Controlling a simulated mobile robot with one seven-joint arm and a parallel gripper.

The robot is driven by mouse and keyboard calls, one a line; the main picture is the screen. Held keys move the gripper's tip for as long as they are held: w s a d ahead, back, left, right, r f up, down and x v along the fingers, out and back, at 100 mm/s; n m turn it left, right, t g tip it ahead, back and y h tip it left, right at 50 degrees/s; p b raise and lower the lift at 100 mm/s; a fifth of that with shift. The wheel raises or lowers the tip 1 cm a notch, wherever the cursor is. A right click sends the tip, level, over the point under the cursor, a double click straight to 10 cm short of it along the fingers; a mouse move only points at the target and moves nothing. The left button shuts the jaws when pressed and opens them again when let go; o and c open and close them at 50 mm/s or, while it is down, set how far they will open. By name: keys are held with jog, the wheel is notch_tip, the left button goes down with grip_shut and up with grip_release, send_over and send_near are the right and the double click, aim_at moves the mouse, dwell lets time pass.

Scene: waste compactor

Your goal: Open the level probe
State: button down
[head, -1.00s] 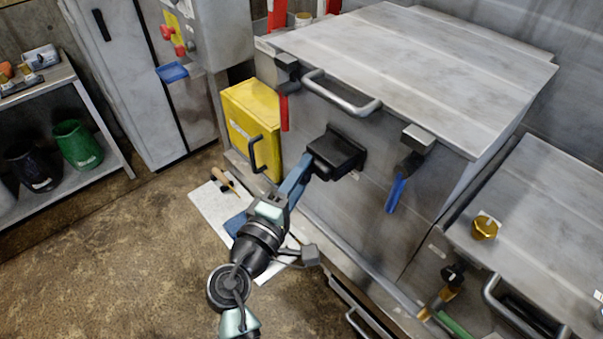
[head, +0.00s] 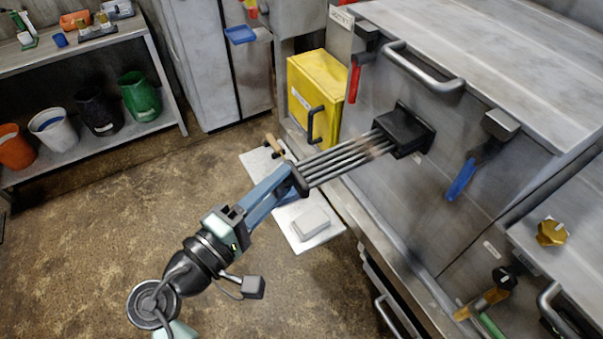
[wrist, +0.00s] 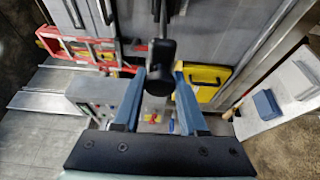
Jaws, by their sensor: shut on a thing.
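The level probe shows as several parallel grey rods (head: 345,160) reaching out from a black square housing (head: 405,130) on the front of the steel compactor. The rods end in a dark end piece (head: 299,181) at my gripper. My gripper (head: 287,184) has its blue fingers shut on that end piece, well out from the compactor face. In the wrist view a black knob-like end (wrist: 161,65) lies between the two blue fingertips. The inside of the housing is hidden.
A yellow box (head: 318,90) stands left of the probe. A red lever (head: 354,80), a grab bar (head: 425,65) and a blue lever (head: 461,180) surround the housing. A pale board (head: 290,215) lies on the floor below. Open floor lies left, before the bucket shelf.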

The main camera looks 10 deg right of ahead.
jog(key=shift+s+a, duration=0.1)
jog(key=shift+a, duration=0.25)
jog(key=shift+c, duration=2.3)
grip_release()
jog(key=b+v, duration=0.2)
jog(key=v, duration=1.1)
jog(key=shift+b, duration=0.3)
jog(key=shift+d, duration=0.1)
